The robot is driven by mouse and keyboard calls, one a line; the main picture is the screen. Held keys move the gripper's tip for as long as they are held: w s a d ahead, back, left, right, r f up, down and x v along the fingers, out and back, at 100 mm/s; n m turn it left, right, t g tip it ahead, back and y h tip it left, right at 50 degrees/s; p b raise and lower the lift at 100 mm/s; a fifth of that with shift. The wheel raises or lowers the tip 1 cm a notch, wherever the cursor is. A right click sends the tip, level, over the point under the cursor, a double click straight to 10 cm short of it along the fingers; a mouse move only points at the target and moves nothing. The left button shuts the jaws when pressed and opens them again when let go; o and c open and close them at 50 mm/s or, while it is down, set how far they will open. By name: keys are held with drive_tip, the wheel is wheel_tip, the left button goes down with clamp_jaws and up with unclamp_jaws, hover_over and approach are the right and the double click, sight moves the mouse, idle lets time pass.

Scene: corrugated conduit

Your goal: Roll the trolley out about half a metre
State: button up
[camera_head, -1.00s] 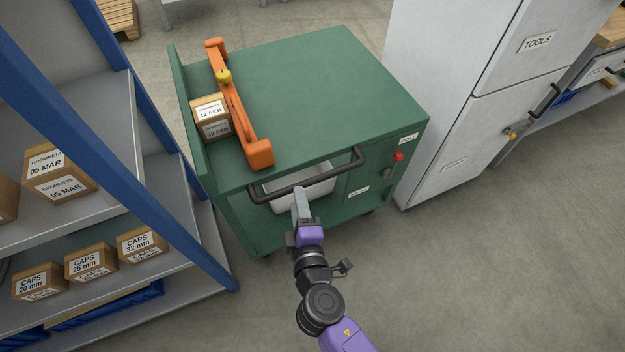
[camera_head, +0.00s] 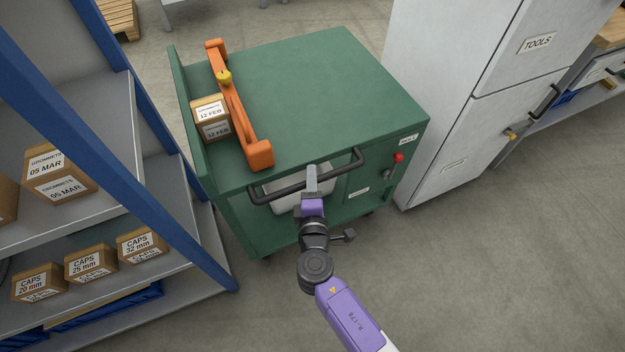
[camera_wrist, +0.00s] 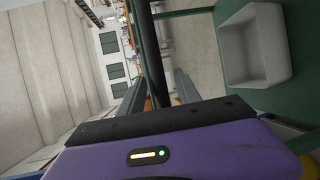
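The green trolley (camera_head: 330,85) stands between the shelf rack and the white cabinet. Its black bar handle (camera_head: 278,192) runs along the near side, and shows in the wrist view (camera_wrist: 148,45). My gripper (camera_head: 312,172) is at the middle of the handle. In the wrist view my gripper (camera_wrist: 158,88) has its fingers apart, with the bar running into the gap between them. I cannot tell whether they touch it. A red-knobbed lever (camera_head: 398,157) is on the trolley's right front. A pale bin (camera_head: 285,200) sits under the top, also in the wrist view (camera_wrist: 255,45).
An orange tool (camera_head: 238,110) and a carton (camera_head: 210,117) lie on the trolley top. The blue-posted rack (camera_head: 150,150) is close on the left. The white cabinet (camera_head: 440,90) is close on the right. Floor (camera_head: 470,270) is clear at the near right.

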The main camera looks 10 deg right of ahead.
clamp_jaws()
idle(1.4)
